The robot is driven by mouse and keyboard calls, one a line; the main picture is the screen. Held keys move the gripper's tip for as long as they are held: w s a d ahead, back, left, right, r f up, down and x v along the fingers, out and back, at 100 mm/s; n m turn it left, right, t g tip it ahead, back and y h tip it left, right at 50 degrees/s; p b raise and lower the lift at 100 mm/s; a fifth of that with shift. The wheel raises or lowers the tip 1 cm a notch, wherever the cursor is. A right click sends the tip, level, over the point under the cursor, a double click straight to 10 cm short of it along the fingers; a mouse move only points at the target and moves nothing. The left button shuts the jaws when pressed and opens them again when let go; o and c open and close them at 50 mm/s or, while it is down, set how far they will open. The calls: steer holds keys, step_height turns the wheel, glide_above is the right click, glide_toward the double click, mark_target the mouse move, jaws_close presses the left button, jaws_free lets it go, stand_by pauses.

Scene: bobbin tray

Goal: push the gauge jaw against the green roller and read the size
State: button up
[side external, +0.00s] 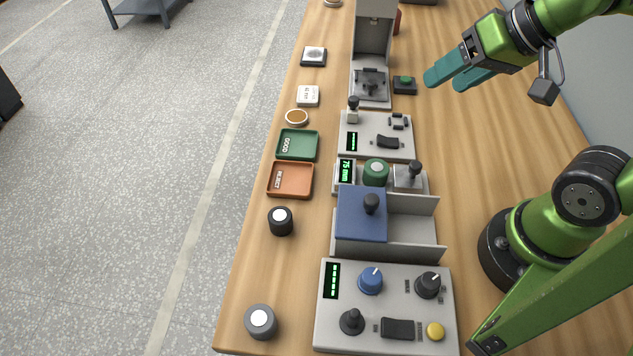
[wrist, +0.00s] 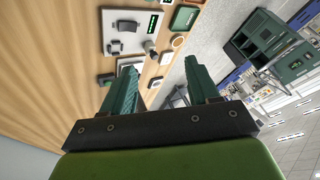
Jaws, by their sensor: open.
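The gauge (side external: 343,189) is a light grey unit in the middle of the bench in the side view. The green roller (side external: 376,167) stands upright on it, between a green-lit display (side external: 346,171) and the gauge jaw (side external: 404,184). The display seems to read 75 mm. The jaw is a grey block with a dark knob on top, right of the roller; I cannot tell whether they touch. My gripper (side external: 446,82) is open and empty, above the bench, up and right of the gauge. Its two teal fingers (wrist: 160,66) are spread in the wrist view, where I cannot make out the gauge.
A blue-lidded box (side external: 421,217) adjoins the gauge's near side; a switch panel (side external: 377,148) lies on its far side. Green GOOD (side external: 313,146) and orange REJECT (side external: 309,194) trays lie to the left. A control panel (side external: 387,343) is nearest. Bare wood lies right of the gauge.

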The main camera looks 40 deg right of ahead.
steer(key=d+f+m+g, duration=0.1)
steer(key=f, duration=0.1)
steer(key=d+f+g, duration=0.1)
steer(key=f+g, duration=0.1)
steer(key=d+f+m+g, duration=0.1)
steer(key=d+f, duration=0.1)
steer(key=shift+s+d+f+m+g+y, duration=0.1)
steer(key=shift+s+f+m+g+y, duration=0.2)
steer(key=shift+s+y, duration=0.1)
steer(key=c, duration=0.7)
steer(key=d+f+m+g+y, duration=0.1)
steer(key=s+d+f+m+g+y, duration=0.1)
steer(key=f, duration=0.1)
steer(key=s+d+f+m+g+y, duration=0.1)
steer(key=f+y, duration=0.1)
steer(key=shift+s+d+f, duration=0.1)
steer(key=shift+s+d, duration=0.05)
steer(key=shift+s, duration=0.1)
jaws_close()
steer(key=m+t+y, duration=0.9)
steer(key=m+t, duration=0.1)
steer(key=m, duration=0.4)
glide_toward(409, 173)
steer(key=x, duration=0.2)
steer(key=r+x, duration=0.1)
steer(key=x, duration=0.1)
steer(key=shift+w, duration=0.25)
